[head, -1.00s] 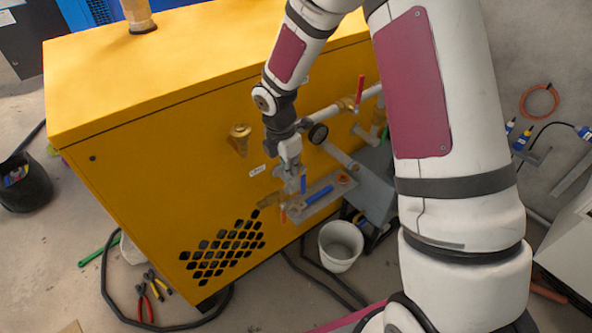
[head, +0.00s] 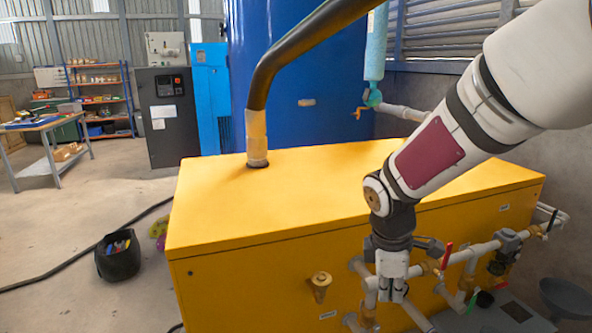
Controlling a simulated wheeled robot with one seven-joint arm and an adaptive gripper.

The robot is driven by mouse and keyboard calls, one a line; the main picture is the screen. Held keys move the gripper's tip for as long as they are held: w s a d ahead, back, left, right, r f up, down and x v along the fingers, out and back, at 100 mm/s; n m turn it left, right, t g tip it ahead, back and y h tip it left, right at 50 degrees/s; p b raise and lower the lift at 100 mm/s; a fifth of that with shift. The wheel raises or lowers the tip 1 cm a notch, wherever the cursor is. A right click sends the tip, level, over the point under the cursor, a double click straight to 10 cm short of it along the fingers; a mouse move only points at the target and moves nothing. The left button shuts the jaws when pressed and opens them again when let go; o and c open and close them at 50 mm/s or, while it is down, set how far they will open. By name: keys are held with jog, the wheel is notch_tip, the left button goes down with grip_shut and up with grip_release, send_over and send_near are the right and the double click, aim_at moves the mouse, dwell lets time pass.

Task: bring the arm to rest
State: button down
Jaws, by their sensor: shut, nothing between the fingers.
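My gripper (head: 392,294) points down in front of the yellow cabinet (head: 240,215), to the right of a brass fitting (head: 320,285) on its front. Its fingers are shut and empty. It overlaps the pale pipework (head: 470,252) in the picture; I cannot tell whether it touches it. My arm reaches in from the upper right, across the cabinet's right part. The lower pipework is cut off by the bottom edge of the view.
A red-handled valve (head: 447,256) is close to the right of my gripper. A blue tank (head: 300,80) stands behind the cabinet. A black bucket (head: 117,255) and a dark hose (head: 90,240) are on the floor at left. Open floor lies further left.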

jog(key=s+r+m+t+y+p, duration=0.1)
jog(key=s+r+m+p, duration=0.1)
jog(key=s+r+m, duration=0.5)
jog(key=s+r+m+t+y+p, duration=0.1)
jog(key=s+r+m, duration=0.7)
jog(key=s, duration=0.9)
jog(key=shift+s+d+r+t+p, duration=0.3)
jog(key=shift+r+p, duration=0.2)
jog(key=shift+r, duration=0.45)
